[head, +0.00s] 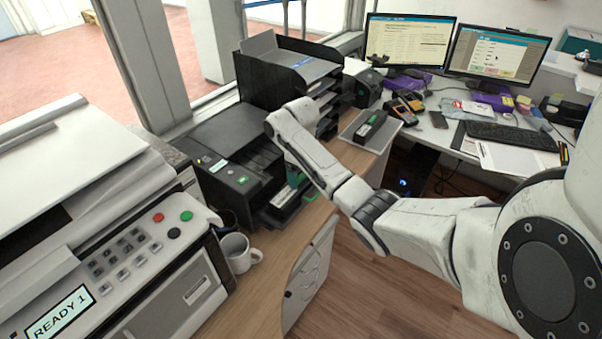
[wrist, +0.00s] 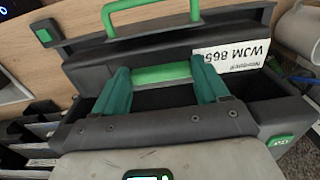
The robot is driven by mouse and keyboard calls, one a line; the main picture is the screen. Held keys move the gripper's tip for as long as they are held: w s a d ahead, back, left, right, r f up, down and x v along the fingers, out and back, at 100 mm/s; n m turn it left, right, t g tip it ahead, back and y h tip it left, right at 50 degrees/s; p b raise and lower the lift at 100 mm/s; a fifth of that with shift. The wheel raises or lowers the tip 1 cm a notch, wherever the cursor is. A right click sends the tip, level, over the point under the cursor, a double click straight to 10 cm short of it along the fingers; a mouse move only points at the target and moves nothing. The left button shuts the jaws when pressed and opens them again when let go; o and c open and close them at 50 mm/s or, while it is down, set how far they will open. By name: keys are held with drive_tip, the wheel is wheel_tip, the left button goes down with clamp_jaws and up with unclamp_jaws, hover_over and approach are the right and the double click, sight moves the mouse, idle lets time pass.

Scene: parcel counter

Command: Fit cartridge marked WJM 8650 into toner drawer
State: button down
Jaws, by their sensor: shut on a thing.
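A green handle (wrist: 150,14) stands beyond the cartridge. In the head view the drawer (head: 272,218) juts from the black printer (head: 225,150), and my gripper (head: 296,180) is partly hidden there by my arm.
Another dark cartridge (head: 370,126) lies on a grey tray behind my arm. A white mug (head: 238,252) stands close to the drawer's left. A large copier (head: 110,230) fills the left. A black paper tray stack (head: 285,75) stands behind the printer.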

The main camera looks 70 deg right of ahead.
sight(301, 176)
drive_tip(key=shift+f, duration=0.2)
unclamp_jaws()
drive_tip(key=shift+f, duration=0.1)
drive_tip(key=shift+r+p, duration=1.7)
drive_tip(key=shift+r, duration=4.65)
